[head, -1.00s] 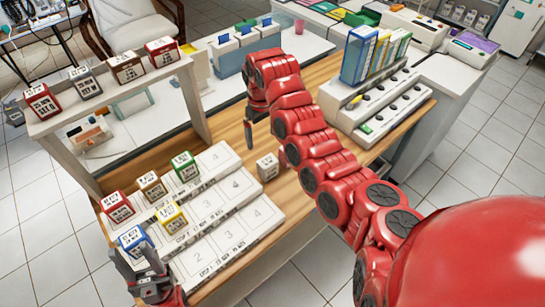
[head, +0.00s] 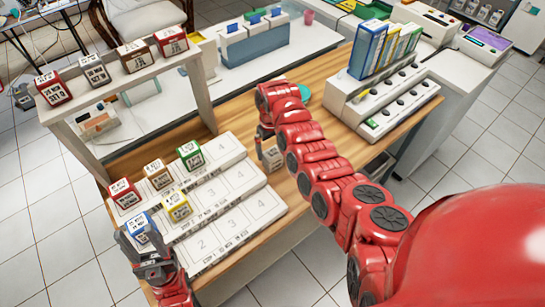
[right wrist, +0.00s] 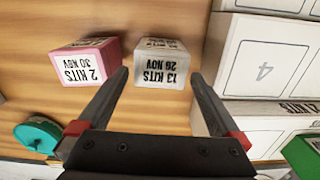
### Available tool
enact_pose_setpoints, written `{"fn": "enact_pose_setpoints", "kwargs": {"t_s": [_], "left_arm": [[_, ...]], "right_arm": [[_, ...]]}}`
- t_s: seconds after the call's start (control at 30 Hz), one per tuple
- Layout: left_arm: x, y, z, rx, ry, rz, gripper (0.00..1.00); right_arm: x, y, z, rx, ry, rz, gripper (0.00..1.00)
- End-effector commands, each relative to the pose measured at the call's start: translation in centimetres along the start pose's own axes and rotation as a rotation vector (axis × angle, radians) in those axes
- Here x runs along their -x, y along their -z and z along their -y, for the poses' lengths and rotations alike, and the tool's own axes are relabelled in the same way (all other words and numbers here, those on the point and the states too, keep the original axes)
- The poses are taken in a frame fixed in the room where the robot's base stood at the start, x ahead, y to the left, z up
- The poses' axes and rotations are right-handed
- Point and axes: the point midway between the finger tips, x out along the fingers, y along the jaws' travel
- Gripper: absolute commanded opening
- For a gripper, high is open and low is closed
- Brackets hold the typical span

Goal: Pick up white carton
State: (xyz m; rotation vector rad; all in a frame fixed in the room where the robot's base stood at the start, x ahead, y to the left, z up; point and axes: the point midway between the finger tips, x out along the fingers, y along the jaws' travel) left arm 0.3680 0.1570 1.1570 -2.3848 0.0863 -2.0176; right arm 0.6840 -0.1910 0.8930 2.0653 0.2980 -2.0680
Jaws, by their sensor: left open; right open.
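The white carton (head: 271,158), a small box with dark print, stands on the wooden tabletop right of the stepped white rack. In the right wrist view the white carton (right wrist: 160,65) reads "13 KITS 26 NOV". My right gripper (right wrist: 158,78) is open, with one fingertip on each side of the carton's near part and gaps visible. In the head view my right gripper (head: 267,143) is partly hidden by its own arm. My left gripper (head: 147,250) is open at the rack's front left, its fingers beside the blue-topped carton (head: 142,227); contact cannot be told.
A pink carton (right wrist: 85,60) stands close left of the white one in the right wrist view. A teal round item (right wrist: 38,136) lies nearby. The stepped rack (head: 232,220) holds several coloured cartons. A white box unit with binders (head: 385,105) stands at right.

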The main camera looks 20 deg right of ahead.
Motion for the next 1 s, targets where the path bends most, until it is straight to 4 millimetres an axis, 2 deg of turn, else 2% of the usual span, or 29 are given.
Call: {"fn": "enact_pose_setpoints", "kwargs": {"t_s": [0.17,0.33,0.5,0.9,1.0], "left_arm": [[-0.9,0.1,0.1,0.0,0.0,0.0,0.5],[-2.4,0.4,0.1,0.0,0.0,0.0,0.5],[-1.6,0.3,0.1,0.0,0.0,0.0,0.5],[-1.6,0.3,0.1,0.0,0.0,0.0,0.5],[-1.6,0.3,0.1,0.0,0.0,0.0,0.5]], "right_arm": [[-0.7,-0.3,0.0,-0.001,0.001,0.001,1.0],[-2.8,-1.1,0.1,0.001,0.002,0.006,1.0],[-4.9,-1.1,0.1,0.003,0.0,0.003,1.0],[-5.5,-1.0,0.0,0.0,0.0,-0.001,1.0],[-5.5,-1.0,0.0,0.0,0.0,-0.001,0.82]]}}
